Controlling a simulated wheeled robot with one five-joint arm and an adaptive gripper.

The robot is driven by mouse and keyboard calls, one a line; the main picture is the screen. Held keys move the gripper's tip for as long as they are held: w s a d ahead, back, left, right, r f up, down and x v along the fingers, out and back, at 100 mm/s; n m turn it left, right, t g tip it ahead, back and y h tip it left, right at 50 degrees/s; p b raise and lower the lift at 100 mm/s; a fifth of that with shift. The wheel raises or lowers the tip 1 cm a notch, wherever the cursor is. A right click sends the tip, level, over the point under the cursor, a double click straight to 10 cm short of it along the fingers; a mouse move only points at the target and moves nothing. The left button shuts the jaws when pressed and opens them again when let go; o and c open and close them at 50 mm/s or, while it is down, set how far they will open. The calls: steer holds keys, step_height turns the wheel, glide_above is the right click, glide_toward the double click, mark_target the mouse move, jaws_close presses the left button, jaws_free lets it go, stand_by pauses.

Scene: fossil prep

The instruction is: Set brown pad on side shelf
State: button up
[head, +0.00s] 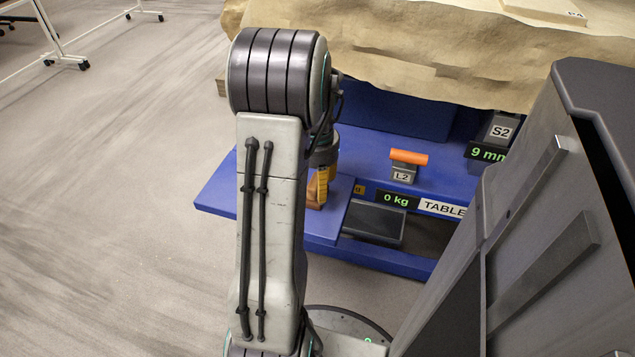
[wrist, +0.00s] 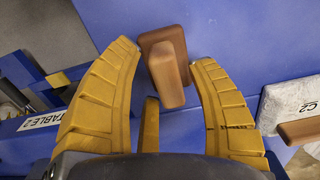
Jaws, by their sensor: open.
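The brown pad (wrist: 168,66), a flat plate with a raised grip block, rests on a blue surface between the two yellow fingers of my gripper (wrist: 163,52) in the wrist view. In the head view my gripper (head: 319,188) points down at the blue side shelf (head: 222,190), left of the table's sign. Brown shows beside the fingers there, and my arm hides much of the gripper and pad.
An orange-handled block marked L2 (head: 402,172) and a dark plate (head: 374,222) lie to the right. A pale block marked C2 (wrist: 290,103) with a brown grip is in the wrist view. A tall grey cabinet (head: 545,220) stands right. Open floor (head: 110,180) lies left.

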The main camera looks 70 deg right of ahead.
step_height(320, 180, up, 12)
steer(key=p, duration=0.9)
steer(key=shift+r, duration=0.15)
steer(key=shift+w, duration=0.15)
steer(key=w+a+r+n, duration=0.2)
steer(key=w+a+n, duration=0.2)
steer(key=w+a, duration=0.45)
steer(key=w+a+r+n, duration=0.3)
steer(key=w+a+n, duration=0.1)
steer(key=w+a, duration=0.4)
steer(key=s+a+n+t, duration=0.1)
steer(key=a+n, duration=0.4)
steer(key=a, duration=0.5)
steer(key=s+a+n+t, duration=0.1)
steer(key=s+a+n, duration=0.2)
steer(key=a, duration=0.8)
steer(key=shift+s+n, duration=0.3)
steer(key=shift+n, duration=0.8)
steer(key=shift+a+r, duration=0.1)
